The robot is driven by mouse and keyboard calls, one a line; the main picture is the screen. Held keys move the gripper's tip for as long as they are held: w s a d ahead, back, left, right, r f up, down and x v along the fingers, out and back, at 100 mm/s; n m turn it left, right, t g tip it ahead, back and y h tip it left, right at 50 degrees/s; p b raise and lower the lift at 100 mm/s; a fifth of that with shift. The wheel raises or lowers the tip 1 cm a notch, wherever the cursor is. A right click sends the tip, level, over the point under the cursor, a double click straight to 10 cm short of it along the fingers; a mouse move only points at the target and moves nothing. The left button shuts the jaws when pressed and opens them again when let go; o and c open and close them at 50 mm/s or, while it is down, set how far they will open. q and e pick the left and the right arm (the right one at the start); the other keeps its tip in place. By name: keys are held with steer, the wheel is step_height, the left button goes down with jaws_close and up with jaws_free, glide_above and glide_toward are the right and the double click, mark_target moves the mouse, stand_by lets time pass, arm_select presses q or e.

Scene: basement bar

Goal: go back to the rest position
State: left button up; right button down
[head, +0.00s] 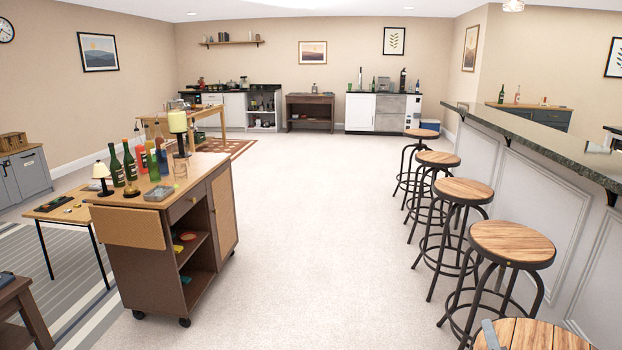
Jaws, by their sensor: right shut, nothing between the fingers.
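A small grey part of my right gripper (490,334) shows at the bottom edge, right of the middle, in front of the nearest stool's wooden seat. It is shut and holds nothing. Most of it and its arm are cut off by the frame. My left gripper is not in view.
A bar cart (147,234) with bottles, a lamp and a candle stands at the left. Several bar stools (513,242) line the bar counter (540,135) at the right. Pale open floor (320,240) lies between them. A low table (60,208) stands behind the cart.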

steer(key=s+d+f+m+g+h, duration=0.3)
steer(key=s+f+m+g, duration=0.8)
steer(key=s+m, duration=0.6)
steer(key=s+a+f+m+g+y, duration=0.2)
steer(key=s+a+f+m+g, duration=0.15)
steer(key=s, duration=0.45)
steer(key=s+a+f+m+g+y, duration=0.2)
steer(key=s+a, duration=0.2)
steer(key=s, duration=0.3)
step_height(320, 180, down, 24)
steer(key=d+f+g+p, duration=0.1)
arm_select(q)
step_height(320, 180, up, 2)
steer(key=shift+p, duration=0.5)
arm_select(e)
steer(key=s+a+f+g+y, duration=0.1)
steer(key=s+f, duration=1.3)
steer(key=s, duration=0.1)
steer(key=shift+s, duration=0.15)
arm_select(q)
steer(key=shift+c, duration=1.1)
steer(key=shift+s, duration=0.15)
arm_select(e)
steer(key=shift+a+g, duration=0.1)
steer(key=shift+g, duration=0.15)
